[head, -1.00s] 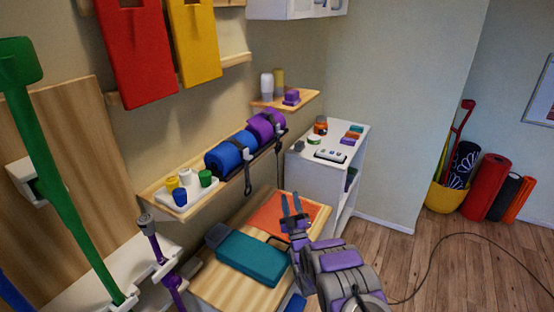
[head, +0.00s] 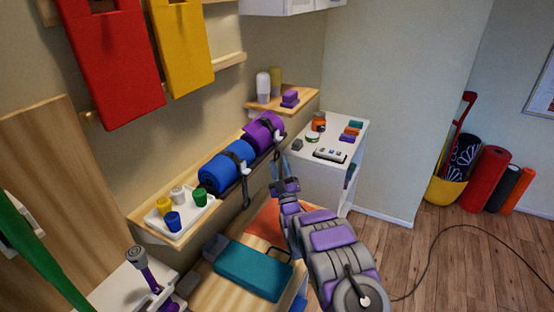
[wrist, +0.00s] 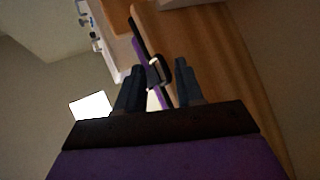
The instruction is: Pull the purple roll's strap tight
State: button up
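The purple roll (head: 262,133) lies on the wooden wall shelf, at the right of the blue roll (head: 228,165). A dark strap (head: 274,130) goes around it, and its tail hangs over the shelf's front edge. My gripper (head: 281,168) is just below and in front of that edge, close to the tail. In the wrist view my gripper's fingers (wrist: 160,84) are apart, with a dark loop with a pale opening (wrist: 155,71), seemingly the strap's end, between or just beyond them. I cannot tell whether they touch it. A purple strip (wrist: 137,60) shows behind.
The wooden shelf (head: 160,225) also holds a white tray with several small coloured pots. The blue roll's strap (head: 245,185) hangs nearby. A white cabinet (head: 325,180) stands at the right. A bench with a teal cushion (head: 253,270) is below.

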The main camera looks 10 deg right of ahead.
jog(key=shift+w+a+r, duration=0.15)
jog(key=shift+a, duration=0.8)
jog(key=shift+d, duration=0.7)
jog(key=c, duration=0.5)
grip_shut()
jog(key=shift+a, duration=0.35)
jog(key=shift+d, duration=0.1)
